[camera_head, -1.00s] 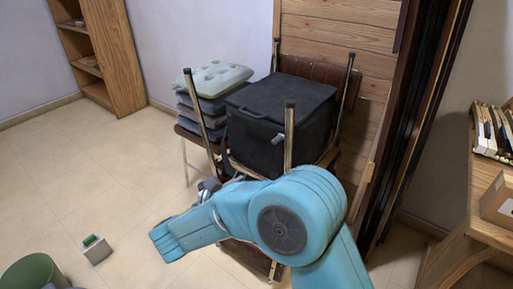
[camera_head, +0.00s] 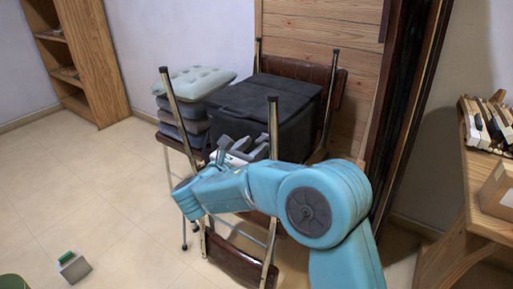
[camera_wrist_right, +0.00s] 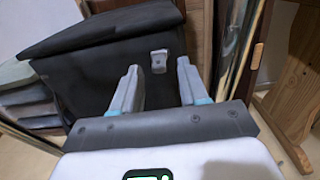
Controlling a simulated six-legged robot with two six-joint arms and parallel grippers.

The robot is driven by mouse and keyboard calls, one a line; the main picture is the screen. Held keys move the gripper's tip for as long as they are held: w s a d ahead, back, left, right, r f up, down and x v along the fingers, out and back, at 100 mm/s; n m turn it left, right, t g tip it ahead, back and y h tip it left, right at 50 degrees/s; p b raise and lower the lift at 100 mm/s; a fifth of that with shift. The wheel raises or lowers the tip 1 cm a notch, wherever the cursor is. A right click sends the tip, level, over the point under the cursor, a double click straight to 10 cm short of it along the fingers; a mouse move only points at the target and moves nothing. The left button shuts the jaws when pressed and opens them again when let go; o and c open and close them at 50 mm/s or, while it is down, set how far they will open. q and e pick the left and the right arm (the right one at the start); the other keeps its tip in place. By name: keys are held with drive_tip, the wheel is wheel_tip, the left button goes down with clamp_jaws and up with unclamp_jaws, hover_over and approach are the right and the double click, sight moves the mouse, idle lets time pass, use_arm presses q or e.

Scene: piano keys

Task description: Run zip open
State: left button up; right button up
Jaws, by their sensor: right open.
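A black fabric box-shaped bag (camera_head: 275,105) sits on an upturned chair between its upright metal legs. In the right wrist view, the bag (camera_wrist_right: 110,60) shows a light grey zip pull (camera_wrist_right: 159,61) on its dark front face. My right gripper (camera_head: 243,143) is in front of the bag's front face in the head view. In the right wrist view, its two grey fingers are apart and the gripper (camera_wrist_right: 160,78) is empty, with the pull showing between and just beyond the fingertips. I cannot tell the exact gap. The pull cannot be made out in the head view. My left gripper is not in view.
Metal chair legs (camera_head: 272,130) stand close around the bag and my gripper. Folded grey cushions (camera_head: 186,105) are stacked to the left. A wooden bench with piano keys (camera_head: 485,122) stands at the right. The floor at the left is mostly open.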

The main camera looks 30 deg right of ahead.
sight(262, 139)
drive_tip(key=shift+x, duration=1.2)
clamp_jaws()
drive_tip(key=shift+w, duration=0.1)
